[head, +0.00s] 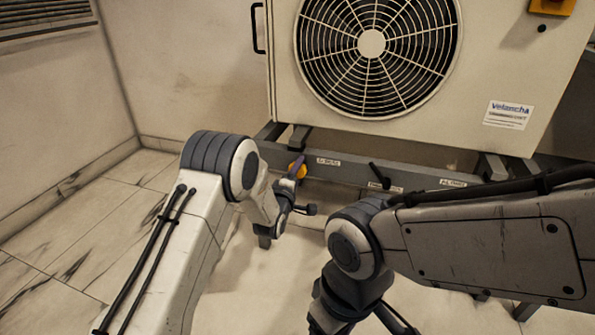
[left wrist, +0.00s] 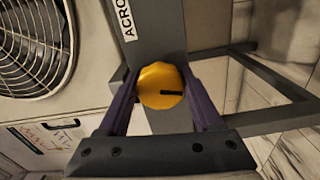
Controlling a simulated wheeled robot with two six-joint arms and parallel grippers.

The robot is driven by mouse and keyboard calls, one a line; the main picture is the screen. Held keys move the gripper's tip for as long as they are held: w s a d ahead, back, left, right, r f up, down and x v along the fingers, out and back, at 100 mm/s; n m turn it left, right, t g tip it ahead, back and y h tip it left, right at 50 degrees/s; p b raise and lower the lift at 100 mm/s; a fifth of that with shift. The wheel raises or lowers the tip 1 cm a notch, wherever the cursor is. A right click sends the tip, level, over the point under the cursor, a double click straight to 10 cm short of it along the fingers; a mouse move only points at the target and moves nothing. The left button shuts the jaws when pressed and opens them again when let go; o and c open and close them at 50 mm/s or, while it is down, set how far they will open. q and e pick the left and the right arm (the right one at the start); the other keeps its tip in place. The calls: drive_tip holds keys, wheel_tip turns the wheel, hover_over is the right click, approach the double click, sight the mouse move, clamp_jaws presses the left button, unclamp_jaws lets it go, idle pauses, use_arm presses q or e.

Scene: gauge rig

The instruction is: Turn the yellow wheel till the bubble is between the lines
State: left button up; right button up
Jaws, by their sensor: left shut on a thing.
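The yellow wheel (left wrist: 157,92) is a round knob with a black line mark on its face, on a grey rail. It also shows small in the head view (head: 298,171), partly covered. My left gripper (left wrist: 160,78) has its purple fingers on either side of the wheel, shut on it. In the head view the left gripper (head: 298,168) is at the rail below the fan unit. The black mark points right in the left wrist view. I see no bubble or lines in either view. My right arm comes in from the right; its jaws do not show.
A pale fan unit (head: 483,62) with a round grille stands above the grey rail (head: 345,171). A black lever (head: 379,174) and small labels are on the rail, right of the wheel. A black handle (head: 257,28) sticks out at the unit's left. The tiled floor (head: 75,222) at left is clear.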

use_arm(q)
drive_tip(key=shift+a, duration=0.1)
drive_tip(key=o, duration=1.4)
drive_tip(key=shift+s, duration=0.1)
drive_tip(key=p+v, duration=0.4)
drive_tip(key=v, duration=0.6)
drive_tip(key=shift+s, duration=0.1)
